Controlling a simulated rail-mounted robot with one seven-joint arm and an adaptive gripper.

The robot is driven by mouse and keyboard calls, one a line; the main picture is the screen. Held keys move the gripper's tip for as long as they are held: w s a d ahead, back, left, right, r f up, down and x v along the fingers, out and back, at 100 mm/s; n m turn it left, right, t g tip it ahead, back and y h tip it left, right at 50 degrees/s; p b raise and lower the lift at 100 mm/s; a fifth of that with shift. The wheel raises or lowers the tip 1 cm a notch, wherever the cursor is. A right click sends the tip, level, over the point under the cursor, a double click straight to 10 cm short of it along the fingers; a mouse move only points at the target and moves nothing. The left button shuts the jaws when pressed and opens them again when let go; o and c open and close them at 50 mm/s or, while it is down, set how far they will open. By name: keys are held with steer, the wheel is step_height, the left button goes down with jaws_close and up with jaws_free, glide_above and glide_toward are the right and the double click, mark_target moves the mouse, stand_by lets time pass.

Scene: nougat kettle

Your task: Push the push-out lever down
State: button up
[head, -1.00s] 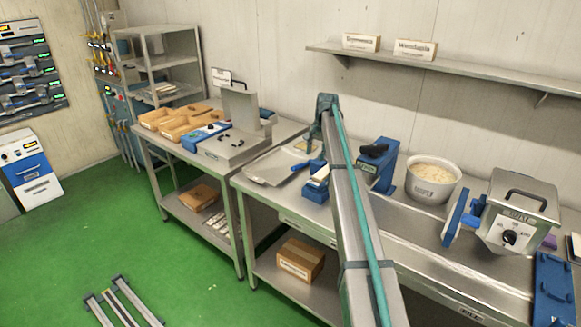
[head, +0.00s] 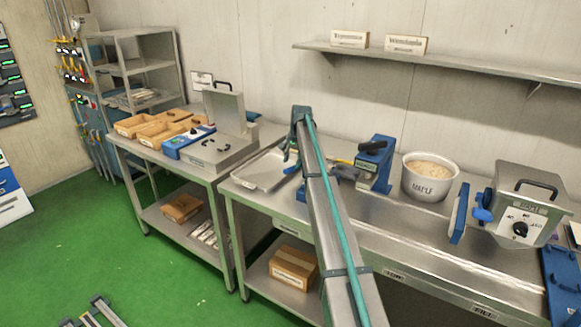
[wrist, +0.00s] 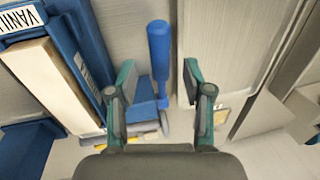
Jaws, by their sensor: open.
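A blue holder (wrist: 72,48) with a cream block (wrist: 45,95) and a "VANILL" label lies left of the lever. In the head view my gripper (head: 290,156) is partly hidden behind my arm, over the bench.
A metal tray (head: 257,174) lies left of my gripper. A blue stand with a black handle (head: 374,160), a white tub (head: 429,176) and a grey machine with a dial (head: 521,202) stand to the right. A shelf (head: 440,62) runs above.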

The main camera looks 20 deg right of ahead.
mark_target(291, 168)
steer(key=shift+w+a+f+p, duration=0.15)
steer(key=shift+f+p, duration=0.05)
steer(key=shift+f, duration=0.75)
steer(key=shift+w+a+f+p, duration=0.1)
steer(key=shift+w+f+p, duration=0.05)
steer(key=shift+f, duration=0.8)
steer(key=shift+c, duration=0.2)
jaws_close()
